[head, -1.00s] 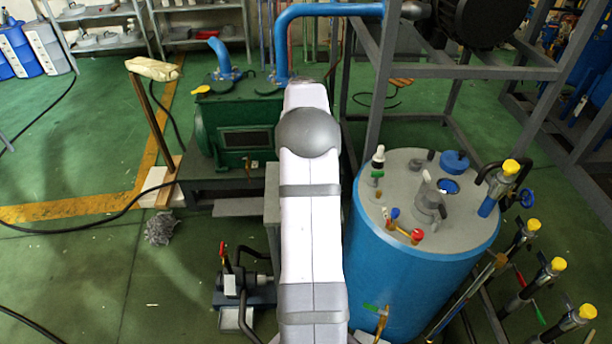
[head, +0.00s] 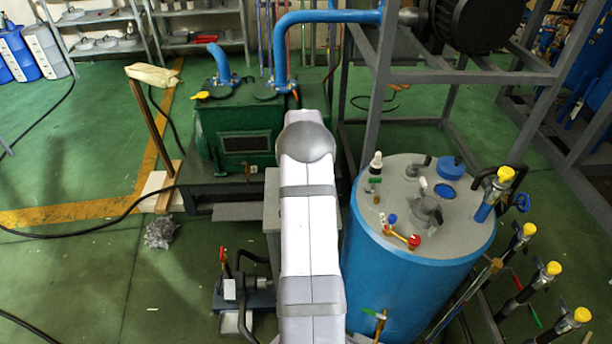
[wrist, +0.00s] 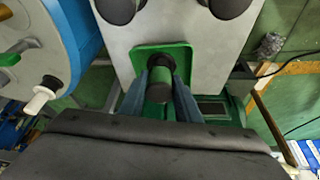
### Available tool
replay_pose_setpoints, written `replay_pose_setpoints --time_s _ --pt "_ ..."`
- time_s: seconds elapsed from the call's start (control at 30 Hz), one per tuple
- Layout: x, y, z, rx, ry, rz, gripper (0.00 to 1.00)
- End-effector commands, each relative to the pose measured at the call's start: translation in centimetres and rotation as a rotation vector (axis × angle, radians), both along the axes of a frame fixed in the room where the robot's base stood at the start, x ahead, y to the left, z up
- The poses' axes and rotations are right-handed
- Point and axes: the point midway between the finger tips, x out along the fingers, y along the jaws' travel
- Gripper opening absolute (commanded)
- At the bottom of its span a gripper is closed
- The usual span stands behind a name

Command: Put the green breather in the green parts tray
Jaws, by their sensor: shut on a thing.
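My gripper (wrist: 161,88) is shut on the green breather (wrist: 159,74), a short cylinder with a dark end and a green band, in the middle of the wrist view. The blue-grey fingers stand on either side of it. The green parts tray (wrist: 176,50), a shallow tray with a raised rim, shows behind the breather on a pale grey surface. The breather overlaps the tray in this view; I cannot tell whether it touches the tray floor. In the head view my arm hides the gripper, the breather and the tray.
Two dark round-ended things (wrist: 231,6) stand near the tray at the top of the wrist view. The blue tank (head: 400,285) with valves on its lid is close to the right of my arm. The green pump (head: 235,135) stands behind, with a steel frame (head: 470,75) at the back right.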

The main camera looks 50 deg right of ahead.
Motion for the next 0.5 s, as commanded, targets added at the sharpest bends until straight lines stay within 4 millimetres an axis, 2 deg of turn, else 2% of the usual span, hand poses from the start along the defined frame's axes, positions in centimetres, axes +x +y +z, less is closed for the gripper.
replay_pose_setpoints --time_s 0.17,0.5 --pt "0.0 0.0 -1.8 0.000 0.000 0.001 0.07" --pt "0.0 0.0 -2.1 -0.002 -0.001 0.000 0.07"
